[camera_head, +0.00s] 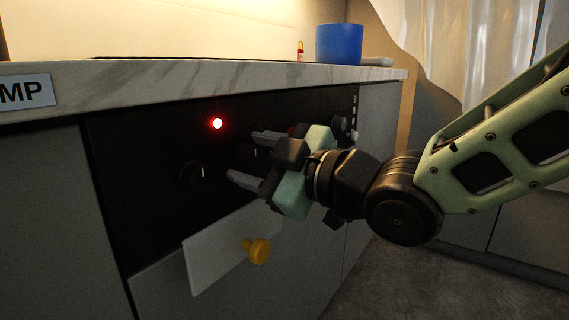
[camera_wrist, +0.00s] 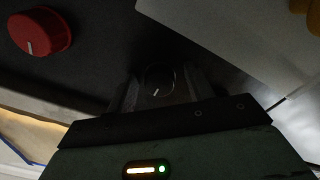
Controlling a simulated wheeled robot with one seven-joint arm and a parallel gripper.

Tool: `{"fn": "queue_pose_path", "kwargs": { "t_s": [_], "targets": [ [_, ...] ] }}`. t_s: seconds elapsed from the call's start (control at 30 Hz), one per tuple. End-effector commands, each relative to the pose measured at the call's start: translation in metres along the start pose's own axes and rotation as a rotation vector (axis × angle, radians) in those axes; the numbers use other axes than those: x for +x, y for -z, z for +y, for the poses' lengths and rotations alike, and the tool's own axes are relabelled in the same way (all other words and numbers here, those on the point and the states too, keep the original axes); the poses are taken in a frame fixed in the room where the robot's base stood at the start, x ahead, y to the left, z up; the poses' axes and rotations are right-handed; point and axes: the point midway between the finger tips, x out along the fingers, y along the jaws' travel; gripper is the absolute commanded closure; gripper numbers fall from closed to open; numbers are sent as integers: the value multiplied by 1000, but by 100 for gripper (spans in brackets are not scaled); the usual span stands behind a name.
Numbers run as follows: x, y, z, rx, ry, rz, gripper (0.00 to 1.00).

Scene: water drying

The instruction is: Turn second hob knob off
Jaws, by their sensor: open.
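The black hob panel (camera_head: 150,150) is on the front of the counter. A round black knob (camera_head: 198,175) with a pale mark sits at its left. Another dark knob (camera_head: 250,153) is to the right of it, partly hidden by my gripper (camera_head: 245,155). In the wrist view, a black knob (camera_wrist: 158,78) with a slanted white mark lies between the two fingers of my gripper (camera_wrist: 158,92). The jaws are open around it; I cannot tell whether they touch it. A red light (camera_head: 217,123) glows on the panel above the left knob.
A red knob (camera_wrist: 42,32) with a white mark is in the wrist view. A white panel with a yellow knob (camera_head: 258,251) juts out below my gripper. A blue container (camera_head: 339,43) stands on the counter (camera_head: 200,77). Another knob (camera_head: 338,123) is right of my gripper.

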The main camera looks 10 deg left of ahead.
Motion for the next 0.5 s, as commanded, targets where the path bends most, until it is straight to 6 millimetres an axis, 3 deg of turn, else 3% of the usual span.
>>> {"fn": "queue_pose_path", "kwargs": {
  "t_s": [0.27, 0.5],
  "targets": [
    [-17, 2, 2, -2, -1, 0, 48],
    [-70, 2, 3, -1, -2, -3, 48]
  ]
}}
